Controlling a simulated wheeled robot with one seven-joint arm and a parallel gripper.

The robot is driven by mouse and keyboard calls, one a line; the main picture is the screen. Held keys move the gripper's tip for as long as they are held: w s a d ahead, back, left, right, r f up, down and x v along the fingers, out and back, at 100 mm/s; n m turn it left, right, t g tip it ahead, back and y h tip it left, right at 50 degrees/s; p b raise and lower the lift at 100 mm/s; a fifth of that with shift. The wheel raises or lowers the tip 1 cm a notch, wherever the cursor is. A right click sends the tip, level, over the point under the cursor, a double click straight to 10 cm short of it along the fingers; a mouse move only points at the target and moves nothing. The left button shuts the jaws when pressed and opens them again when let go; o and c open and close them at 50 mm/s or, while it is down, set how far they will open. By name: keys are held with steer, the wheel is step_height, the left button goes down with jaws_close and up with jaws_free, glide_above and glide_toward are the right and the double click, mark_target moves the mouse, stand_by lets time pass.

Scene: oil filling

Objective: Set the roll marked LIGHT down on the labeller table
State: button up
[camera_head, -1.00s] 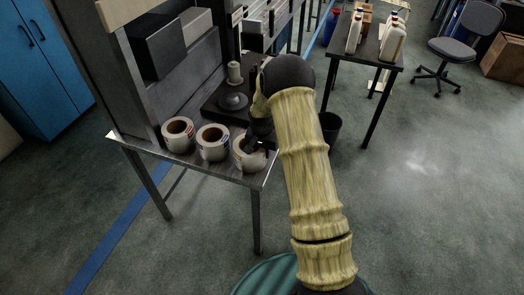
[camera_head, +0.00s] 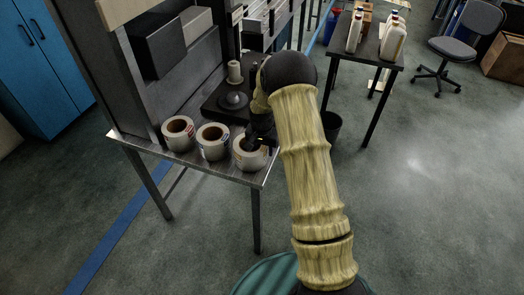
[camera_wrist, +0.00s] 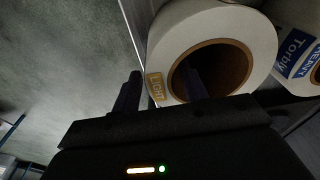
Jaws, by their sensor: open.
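The roll marked LIGHT (camera_wrist: 228,25) is white with a brown core and an orange label. In the head view it is the rightmost of three rolls (camera_head: 249,158) and stands at the front right corner of the labeller table (camera_head: 190,157). My gripper (camera_wrist: 160,90) is open at this roll. In the wrist view one finger is outside the roll, beside the label, and the other is in front of the core opening. I cannot tell how deep that finger is. My gripper hides part of the roll in the head view (camera_head: 254,146).
A middle roll (camera_head: 212,142) and a left roll (camera_head: 178,133) stand close beside it to the left. The labeller's dark platform with a spindle (camera_head: 233,100) is behind. A table with bottles (camera_head: 388,57) and a black bin (camera_head: 330,126) are to the right.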

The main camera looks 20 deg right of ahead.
step_height(320, 180, up, 11)
steer(key=s+b, duration=0.1)
steer(key=shift+a, duration=0.3)
steer(key=shift+s+f, duration=0.1)
steer(key=shift+f, duration=0.05)
steer(key=s+a+r+n, duration=0.1)
steer(key=s+r+n, duration=0.1)
steer(key=s, duration=0.6)
steer(key=s+a+r+n+t, duration=0.1)
steer(key=s+r+n, duration=0.1)
steer(key=s, duration=0.7)
steer(key=s+a+r+n, duration=0.2)
steer(key=s, duration=0.6)
steer(key=shift+s+n+y, duration=0.3)
steer(key=shift+n, duration=0.1)
steer(key=shift+s+d+r, duration=0.15)
steer(key=shift+s, duration=0.05)
